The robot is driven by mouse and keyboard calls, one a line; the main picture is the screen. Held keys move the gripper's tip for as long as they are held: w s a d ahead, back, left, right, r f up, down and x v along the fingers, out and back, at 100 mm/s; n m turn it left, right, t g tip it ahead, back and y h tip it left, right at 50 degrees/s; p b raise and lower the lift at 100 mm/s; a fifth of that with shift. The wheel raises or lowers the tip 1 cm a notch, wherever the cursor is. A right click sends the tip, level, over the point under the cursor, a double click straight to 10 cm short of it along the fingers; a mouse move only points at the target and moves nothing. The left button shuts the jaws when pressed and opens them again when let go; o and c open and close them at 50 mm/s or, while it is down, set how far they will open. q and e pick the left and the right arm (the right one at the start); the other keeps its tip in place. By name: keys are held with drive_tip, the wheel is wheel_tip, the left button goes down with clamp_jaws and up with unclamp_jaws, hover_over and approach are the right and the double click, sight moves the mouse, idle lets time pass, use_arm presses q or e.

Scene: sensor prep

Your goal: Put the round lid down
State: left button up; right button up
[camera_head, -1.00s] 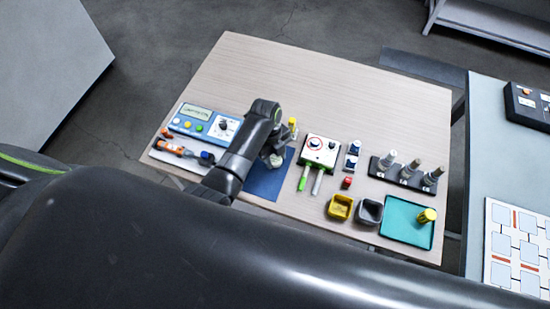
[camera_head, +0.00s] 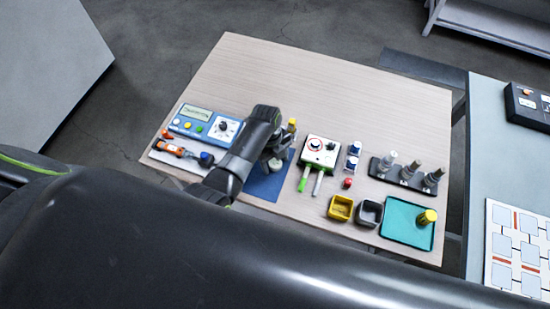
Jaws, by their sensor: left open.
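My left gripper (camera_head: 272,163) is over the dark blue mat (camera_head: 268,187) on the wooden table. It is open, pointing down, and my own arm covers most of it. A small greyish round shape shows at its fingertips; I cannot tell whether this is the round lid or part of the gripper. No round lid can be made out clearly elsewhere. A small yellow-topped item (camera_head: 292,125) stands just behind the gripper. My right gripper does not show.
A blue meter (camera_head: 196,122) and an orange-handled tool (camera_head: 176,149) lie left of the arm. A white box with a dial (camera_head: 320,148), a yellow bin (camera_head: 340,208), a grey bin (camera_head: 369,213), a teal tray (camera_head: 400,234) and a dark rack (camera_head: 405,178) stand right. The table's back is clear.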

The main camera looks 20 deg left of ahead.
use_arm(q)
drive_tip(key=shift+r, duration=0.5)
wheel_tip(320, 180, up, 11)
drive_tip(key=w+a, duration=0.1)
drive_tip(key=a, duration=0.1)
drive_tip(key=shift+w, duration=0.15)
